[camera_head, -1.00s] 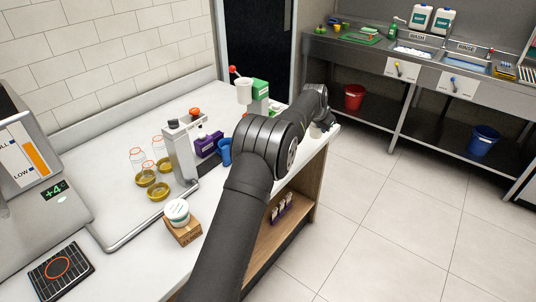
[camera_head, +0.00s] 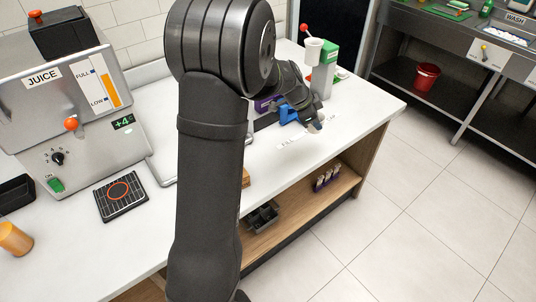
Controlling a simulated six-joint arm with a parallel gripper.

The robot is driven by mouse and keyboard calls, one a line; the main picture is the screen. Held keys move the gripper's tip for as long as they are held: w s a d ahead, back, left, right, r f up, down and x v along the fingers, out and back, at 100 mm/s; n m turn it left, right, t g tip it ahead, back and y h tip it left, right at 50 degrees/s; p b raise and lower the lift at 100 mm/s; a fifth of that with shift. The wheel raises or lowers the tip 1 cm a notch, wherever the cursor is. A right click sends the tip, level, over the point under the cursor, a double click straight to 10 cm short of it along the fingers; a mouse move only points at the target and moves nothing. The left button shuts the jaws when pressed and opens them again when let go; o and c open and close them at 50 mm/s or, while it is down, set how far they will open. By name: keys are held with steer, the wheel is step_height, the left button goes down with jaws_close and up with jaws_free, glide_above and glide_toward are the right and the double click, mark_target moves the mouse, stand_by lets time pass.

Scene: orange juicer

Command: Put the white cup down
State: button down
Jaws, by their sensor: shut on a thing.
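My gripper (camera_head: 312,122) is low over the white counter, right of the middle of the head view, in front of the green-and-white dispenser. It is shut on a small pale thing (camera_head: 316,128) at its tips, which appears to be the white cup. Most of it is hidden by the fingers or blends into the counter, so I cannot tell whether it touches the surface. The marks FILL (camera_head: 289,142) and CAP (camera_head: 332,119) are printed on the counter close to the gripper.
The green-and-white dispenser (camera_head: 326,70) with a white hopper (camera_head: 314,50) stands behind my gripper. A blue object (camera_head: 287,114) is just left of it. The steel juice machine (camera_head: 75,120) and a black-and-orange pad (camera_head: 121,195) are at the left. The counter's right end (camera_head: 375,105) is clear.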

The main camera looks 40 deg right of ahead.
steer(key=s+a+m, duration=0.1)
steer(key=s+a, duration=0.1)
steer(key=a, duration=0.7)
steer(key=shift+g, duration=0.3)
steer(key=shift+w+a+f, duration=0.6)
steer(key=shift+w+f, duration=1.3)
steer(key=shift+w+a+f, duration=0.55)
steer(key=shift+w+f, duration=1.3)
steer(key=shift+w, duration=0.05)
steer(key=shift+w+a+f, duration=0.6)
steer(key=shift+w+f, duration=1.3)
steer(key=shift+f, duration=0.1)
steer(key=c, duration=2)
jaws_free()
steer(key=o, duration=0.4)
steer(key=shift+o, duration=0.2)
